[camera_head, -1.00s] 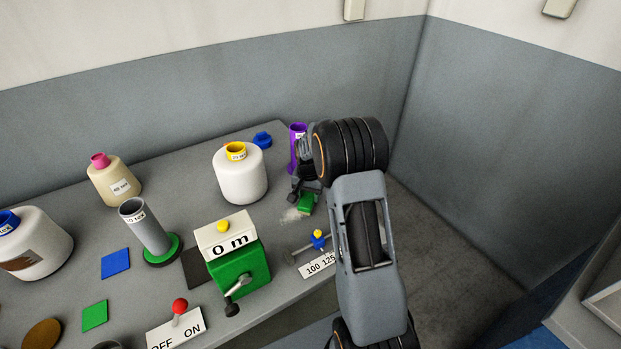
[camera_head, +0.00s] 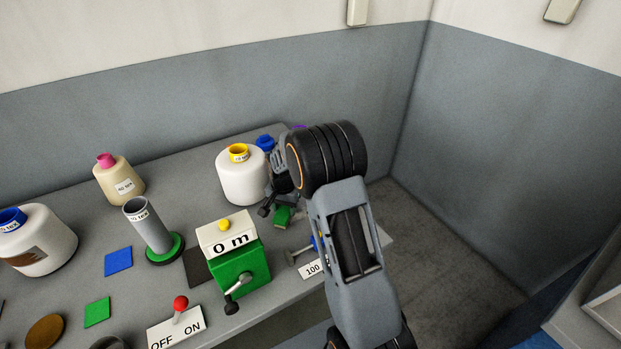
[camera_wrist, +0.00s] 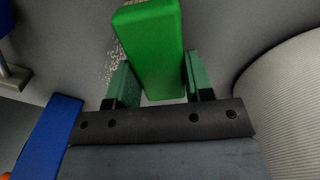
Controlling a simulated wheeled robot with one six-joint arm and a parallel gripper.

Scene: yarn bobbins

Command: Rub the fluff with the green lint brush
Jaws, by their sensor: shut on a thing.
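My gripper (camera_wrist: 158,90) is shut on the green lint brush (camera_wrist: 150,40), which lies between its two fingers in the wrist view. In the head view the brush (camera_head: 282,215) shows as a small green block low over the table, below my gripper (camera_head: 272,203). The fluff (camera_wrist: 115,62) is a patch of pale specks on the grey table, just left of the brush in the wrist view. The brush hides part of that area, and I cannot tell whether it touches the fluff. In the head view the fluff is hardly visible.
A white bobbin with a yellow top (camera_head: 241,178) stands close left of my gripper. A blue piece (camera_head: 265,142) and a mostly hidden purple tube (camera_head: 299,127) are behind. The green counter box (camera_head: 238,275) and a rod with a label (camera_head: 312,268) are nearer the front.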

